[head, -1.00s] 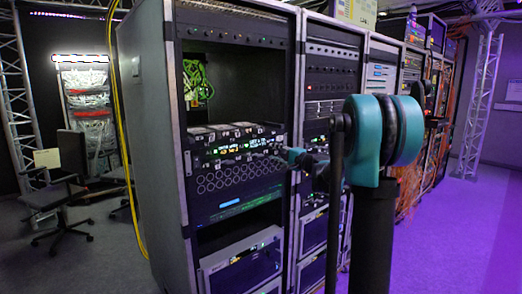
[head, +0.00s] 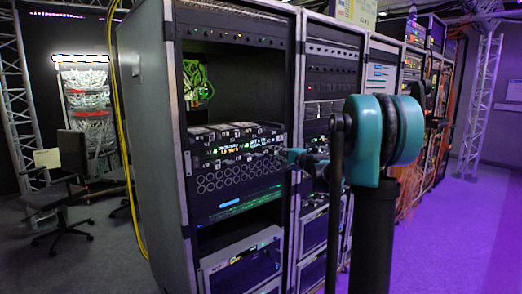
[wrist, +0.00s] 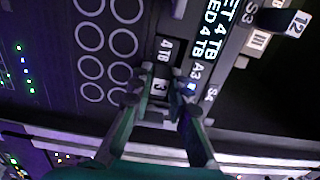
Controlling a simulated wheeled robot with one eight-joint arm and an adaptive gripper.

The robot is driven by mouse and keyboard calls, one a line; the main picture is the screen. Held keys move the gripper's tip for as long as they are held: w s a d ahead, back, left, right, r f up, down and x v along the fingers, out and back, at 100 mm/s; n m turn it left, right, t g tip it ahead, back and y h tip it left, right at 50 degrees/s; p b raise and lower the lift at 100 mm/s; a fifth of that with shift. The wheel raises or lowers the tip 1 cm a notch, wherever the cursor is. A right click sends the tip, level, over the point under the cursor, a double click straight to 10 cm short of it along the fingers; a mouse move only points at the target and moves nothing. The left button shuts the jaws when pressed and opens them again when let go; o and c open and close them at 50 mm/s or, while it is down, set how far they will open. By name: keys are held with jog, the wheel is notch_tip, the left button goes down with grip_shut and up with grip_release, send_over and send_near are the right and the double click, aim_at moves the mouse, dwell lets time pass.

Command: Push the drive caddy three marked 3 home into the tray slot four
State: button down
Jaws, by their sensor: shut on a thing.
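In the wrist view, my gripper (wrist: 161,88) is shut on the drive caddy marked 3 (wrist: 159,86); one finger lies on each side of its front. How deep the caddy sits in the slot cannot be told. In the head view, the drive tray (head: 235,133) is in the near rack, with my gripper (head: 284,153) at its right front. The caddy is too small to make out there.
The wrist view shows a panel with round holes (wrist: 90,37) left of the caddy and a block marked 12 (wrist: 299,22) at upper right. In the head view, the rack's right post (head: 293,110) stands close to my gripper. Floor at right (head: 450,230) is clear.

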jog(key=shift+v, duration=1)
jog(key=v, duration=1)
jog(key=shift+r, duration=0.2)
dwell(0.5)
jog(key=v, duration=0.4)
dwell(0.6)
